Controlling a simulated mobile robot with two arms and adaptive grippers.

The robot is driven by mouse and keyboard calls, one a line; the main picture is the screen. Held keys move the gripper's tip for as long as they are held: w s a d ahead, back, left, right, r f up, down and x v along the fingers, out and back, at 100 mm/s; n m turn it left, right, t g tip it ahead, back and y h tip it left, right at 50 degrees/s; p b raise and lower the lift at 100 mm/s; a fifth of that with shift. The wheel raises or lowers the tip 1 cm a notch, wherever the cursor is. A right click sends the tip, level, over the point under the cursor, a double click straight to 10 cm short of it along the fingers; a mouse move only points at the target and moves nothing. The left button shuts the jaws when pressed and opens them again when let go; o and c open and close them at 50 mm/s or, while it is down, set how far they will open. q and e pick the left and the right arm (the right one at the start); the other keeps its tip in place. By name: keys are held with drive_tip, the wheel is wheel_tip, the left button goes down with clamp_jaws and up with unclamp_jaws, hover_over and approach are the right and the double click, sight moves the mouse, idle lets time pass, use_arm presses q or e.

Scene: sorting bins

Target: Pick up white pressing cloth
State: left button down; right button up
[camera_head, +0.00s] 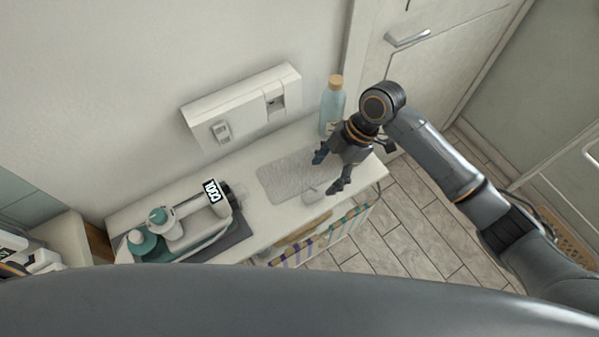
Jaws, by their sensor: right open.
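A light grey, textured flat cloth or mat (283,178) lies on the white counter. A small white piece (314,195) sits at its front right edge, by the counter's front; I cannot tell for sure which of the two is the white pressing cloth. My right gripper (329,173) is open, its fingers spread above the right part of the grey mat, close to the small white piece. It holds nothing that I can see, and it hides part of the mat's right end. My left gripper is not in view.
A light blue bottle with a tan cap (332,108) stands behind my right gripper. An iron and teal-capped bottles (155,222) are on a dark mat at the counter's left. A striped cloth (325,237) hangs at the front. A white wall unit (243,102) is behind.

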sight(310, 196)
drive_tip(key=x, duration=0.3)
drive_tip(key=shift+a+f, duration=0.1)
drive_tip(key=p+x, duration=0.2)
drive_tip(key=x, duration=0.2)
drive_tip(key=shift+s+f, duration=0.1)
drive_tip(key=shift+f, duration=0.6)
clamp_jaws()
